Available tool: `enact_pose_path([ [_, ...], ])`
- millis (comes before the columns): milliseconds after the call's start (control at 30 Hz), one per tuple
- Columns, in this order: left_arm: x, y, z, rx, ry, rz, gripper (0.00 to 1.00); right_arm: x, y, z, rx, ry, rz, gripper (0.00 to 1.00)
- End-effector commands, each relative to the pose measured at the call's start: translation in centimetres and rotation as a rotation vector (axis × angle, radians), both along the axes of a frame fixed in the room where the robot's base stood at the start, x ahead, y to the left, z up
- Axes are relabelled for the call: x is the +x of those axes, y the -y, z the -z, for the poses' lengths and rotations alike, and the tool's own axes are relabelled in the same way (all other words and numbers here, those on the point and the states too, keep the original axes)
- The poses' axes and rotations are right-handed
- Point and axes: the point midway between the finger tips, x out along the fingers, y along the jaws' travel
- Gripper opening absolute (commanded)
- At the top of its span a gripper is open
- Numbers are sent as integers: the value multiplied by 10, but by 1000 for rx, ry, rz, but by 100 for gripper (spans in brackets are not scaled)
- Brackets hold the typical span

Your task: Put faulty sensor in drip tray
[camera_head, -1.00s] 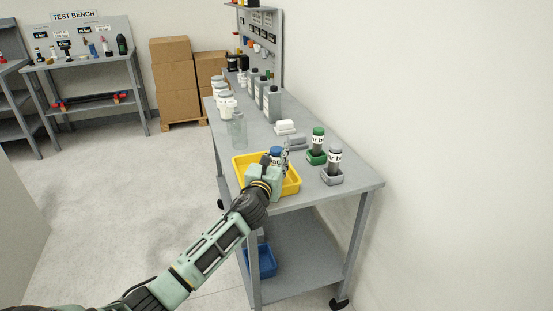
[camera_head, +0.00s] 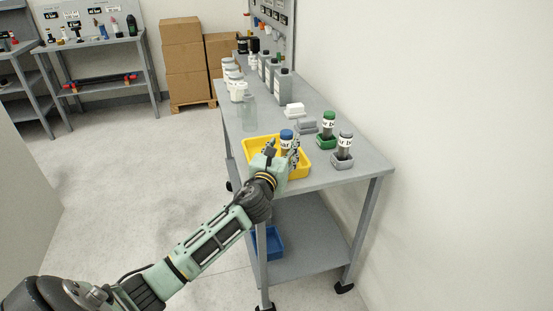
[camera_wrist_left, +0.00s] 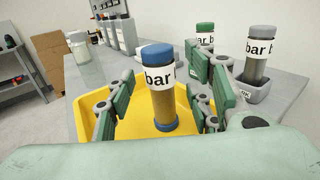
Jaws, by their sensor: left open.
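The yellow drip tray (camera_head: 303,168) sits at the near end of the grey bench. A sensor with a blue cap (camera_head: 286,135) stands upright in it; in the left wrist view this sensor (camera_wrist_left: 158,90) has a white "bar" label and a dark amber body with a blue base ring. My left gripper (camera_wrist_left: 158,112) is open, its fingers on either side of the blue-capped sensor and apart from it. In the head view my left gripper (camera_head: 283,155) is over the tray. A green-capped sensor (camera_head: 328,124) and a grey-capped sensor (camera_head: 345,146) stand in holders right of the tray.
A clear jar (camera_head: 249,112), white bottles and grey bottles (camera_head: 284,88) stand farther back. A blue bin (camera_head: 268,243) is on the lower shelf. A wall borders the bench at right.

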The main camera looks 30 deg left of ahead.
Motion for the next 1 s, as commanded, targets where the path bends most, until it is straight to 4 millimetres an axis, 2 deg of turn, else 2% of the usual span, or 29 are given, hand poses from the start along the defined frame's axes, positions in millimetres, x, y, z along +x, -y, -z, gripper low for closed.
enact_pose_path([
  [33, -12, 3, 1, 3, -2, 2, 48, 0, 0, 0, 0, 0, 0, 0],
  [200, -46, 12, 1, 3, -2, 1, 48, 0, 0, 1, 0, 0, 0, 0],
  [400, -72, 20, 0, 1, 0, 0, 48, 0, 0, 2, 0, 0, 0, 0],
  [600, -79, 22, -1, 0, 1, 0, 48, 0, 0, 2, 0, -1, 0, 0],
  [1000, -79, 22, 0, 0, 1, -1, 48, 0, 0, 2, 0, -1, 0, 0],
])
